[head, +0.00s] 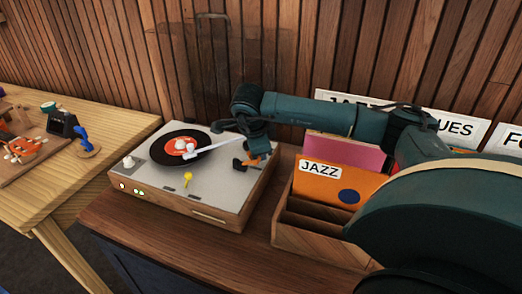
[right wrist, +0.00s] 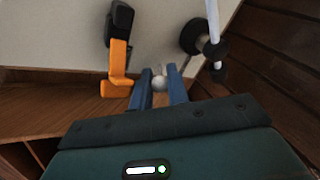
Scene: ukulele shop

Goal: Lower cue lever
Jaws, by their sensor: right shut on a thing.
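The turntable (head: 207,203) is a grey deck in a wooden case with a black record (head: 165,150) on it. Its white tonearm (head: 212,148) reaches over the record; part of the arm also shows in the right wrist view (right wrist: 213,20). My right gripper (head: 256,150) is down at the deck's right side. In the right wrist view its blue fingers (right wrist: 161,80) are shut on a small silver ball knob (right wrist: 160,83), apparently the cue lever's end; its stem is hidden. An orange lever with a black base (right wrist: 119,55) stands just left of the fingers. My left gripper is out of view.
A wooden record crate (head: 300,237) with an orange JAZZ sleeve (head: 325,184) and a pink one stands right of the turntable. A wooden table (head: 70,190) with small tools is at left. The wood-slat wall is close behind.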

